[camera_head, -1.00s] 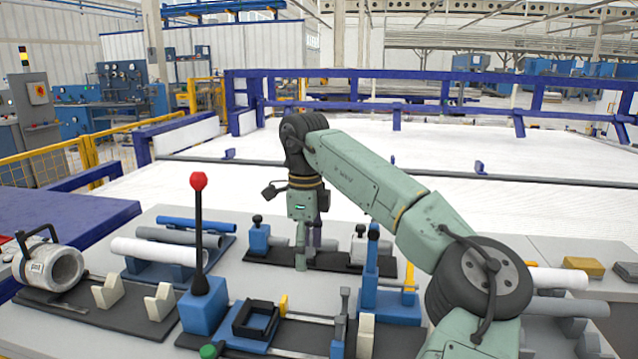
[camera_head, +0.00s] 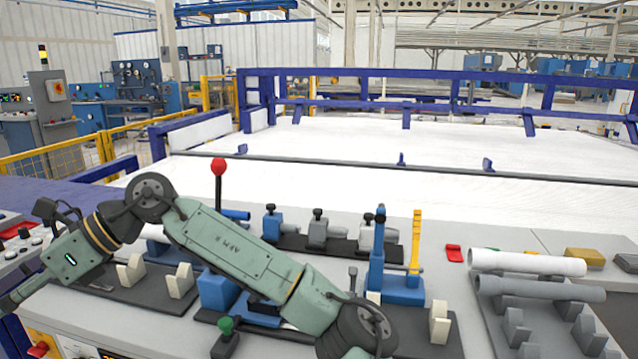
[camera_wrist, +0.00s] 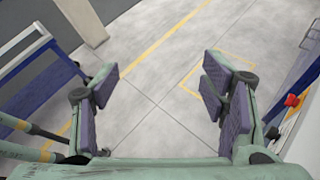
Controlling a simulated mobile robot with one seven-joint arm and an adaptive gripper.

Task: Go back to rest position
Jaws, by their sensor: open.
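My gripper (camera_wrist: 160,80) is open and empty in the wrist view, with its purple-padded fingers spread over bare floor. In the head view my arm stretches to the left, and the gripper end is mostly cut off at the left edge. On the right of the bench, a white pipe (camera_head: 527,263) and a grey pipe (camera_head: 540,289) lie side by side on a grey rack. At the left, part of another white pipe (camera_head: 155,232) and part of a blue pipe (camera_head: 237,215) show behind my arm.
A red-knobbed lever (camera_head: 218,168) stands behind my arm. A row of small clamps (camera_head: 318,228) is at mid-bench, with a blue fixture (camera_head: 377,260) in front. Cream V-blocks (camera_head: 180,280) sit close to my arm. The floor (camera_wrist: 150,115) below the gripper is clear.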

